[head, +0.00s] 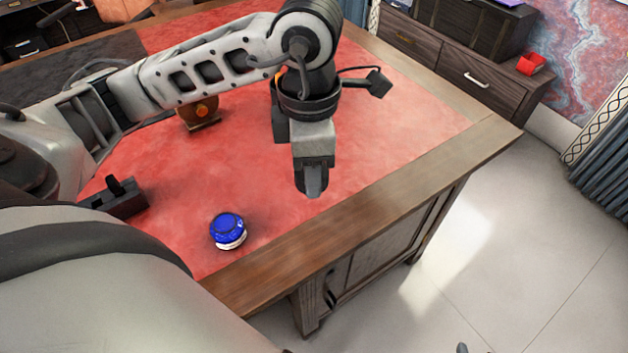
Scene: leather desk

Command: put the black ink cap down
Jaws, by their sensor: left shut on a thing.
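My left gripper (313,184) hangs above the red leather top of the desk, near its front wooden edge, with its fingers pointing down. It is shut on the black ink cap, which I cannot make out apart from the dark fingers. A round blue ink pot (228,228) with a pale base sits on the leather to the lower left, apart from the gripper. A small grey tip (462,348) at the bottom edge may be my right gripper; its jaws cannot be seen.
The red desk top (415,115) is clear to the right of the gripper. A dark block-like holder (122,200) stands left of the ink pot. A small brown object with an orange part (199,114) stands behind my left arm. The wooden border (345,212) runs along the front.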

